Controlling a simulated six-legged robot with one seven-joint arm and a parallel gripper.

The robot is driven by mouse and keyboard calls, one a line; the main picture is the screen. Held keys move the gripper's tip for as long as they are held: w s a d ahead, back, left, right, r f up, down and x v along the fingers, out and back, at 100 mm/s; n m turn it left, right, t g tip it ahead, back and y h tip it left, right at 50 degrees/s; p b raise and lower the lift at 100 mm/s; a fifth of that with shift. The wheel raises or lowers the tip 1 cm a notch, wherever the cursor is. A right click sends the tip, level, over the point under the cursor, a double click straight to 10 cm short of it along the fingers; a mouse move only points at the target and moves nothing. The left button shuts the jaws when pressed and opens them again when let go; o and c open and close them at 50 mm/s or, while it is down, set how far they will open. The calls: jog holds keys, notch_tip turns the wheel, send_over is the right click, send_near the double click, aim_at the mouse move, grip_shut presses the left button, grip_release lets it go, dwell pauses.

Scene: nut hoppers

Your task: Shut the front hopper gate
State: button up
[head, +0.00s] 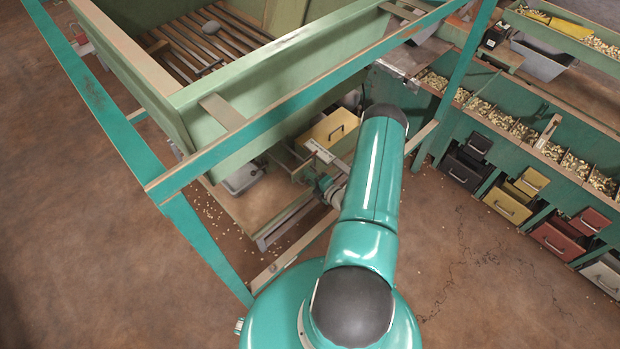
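The front hopper (175,95) is a large pale green box with a slatted floor, held in a teal frame at the upper left. Under its front rail is a small assembly with dark bars (286,157) and a pale label; it may be the gate, but I cannot tell how far it stands open. My teal arm reaches down from the bottom middle, and my gripper (318,184) is at the lower right of this assembly, close to it. The fingertips are small and partly merged with the dark parts, so their opening and any contact are unclear.
A metal tray (243,178) is under the hopper. The teal frame rail (300,97) crosses above. A bench with nut bins (520,130) and coloured drawers stands at right. Brown floor is open at lower left and right.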

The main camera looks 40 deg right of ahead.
aim_at(301, 170)
jog(key=shift+c, duration=0.2)
grip_shut()
jog(key=shift+r+x, duration=0.2)
jog(key=shift+x, duration=0.7)
jog(key=shift+r+x, duration=0.2)
jog(key=shift+x, duration=0.7)
jog(key=shift+r+x, duration=0.15)
jog(key=shift+x, duration=0.8)
jog(key=shift+w, duration=0.15)
jog(key=shift+o, duration=0.2)
grip_release()
jog(key=shift+w, duration=0.1)
jog(key=shift+s+r, duration=0.1)
jog(key=shift+s, duration=0.3)
